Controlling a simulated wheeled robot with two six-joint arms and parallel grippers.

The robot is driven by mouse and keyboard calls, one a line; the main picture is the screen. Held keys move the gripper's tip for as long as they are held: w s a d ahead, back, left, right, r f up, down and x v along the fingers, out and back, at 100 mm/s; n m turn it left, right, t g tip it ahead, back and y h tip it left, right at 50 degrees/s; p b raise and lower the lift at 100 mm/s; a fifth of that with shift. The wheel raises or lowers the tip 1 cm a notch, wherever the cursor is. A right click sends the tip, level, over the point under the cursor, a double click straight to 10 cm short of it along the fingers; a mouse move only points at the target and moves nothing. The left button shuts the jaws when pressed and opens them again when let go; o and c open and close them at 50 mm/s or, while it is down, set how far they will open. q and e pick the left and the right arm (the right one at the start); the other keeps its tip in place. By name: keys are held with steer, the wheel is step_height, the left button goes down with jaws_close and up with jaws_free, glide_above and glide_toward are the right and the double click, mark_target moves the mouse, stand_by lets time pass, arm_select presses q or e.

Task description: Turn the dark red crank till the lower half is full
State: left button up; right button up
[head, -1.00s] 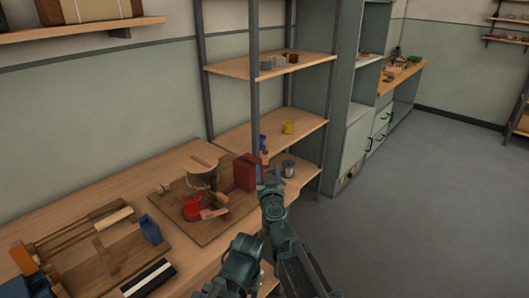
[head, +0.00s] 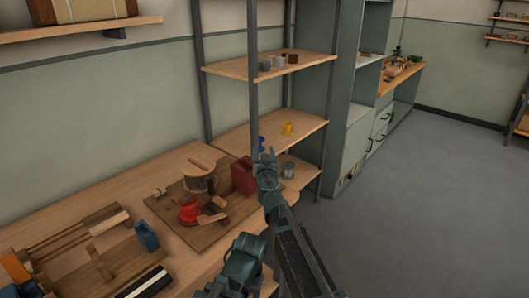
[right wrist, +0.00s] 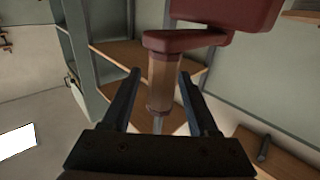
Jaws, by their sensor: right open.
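The dark red crank (right wrist: 185,41) shows at the top of the right wrist view, with a brown wooden handle (right wrist: 162,82) hanging from its arm. In the head view, a dark red box (head: 243,177) stands at the right end of a wooden board on the bench. My right gripper (head: 264,157) is beside that box, on its right. In the right wrist view the open fingers (right wrist: 160,76) stand either side of the handle, apart from it as far as I can tell. The crank is hidden in the head view. I cannot make out the lower half. My left gripper is not in view.
A bright red part (head: 189,212) and a round drum (head: 200,183) stand on the board (head: 215,232). A metal tin (head: 287,169) and a yellow cup (head: 288,128) sit on shelves behind my gripper. A wooden frame with a blue block (head: 147,236) is at left.

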jaws_close()
stand_by(0.3)
stand_by(1.1)
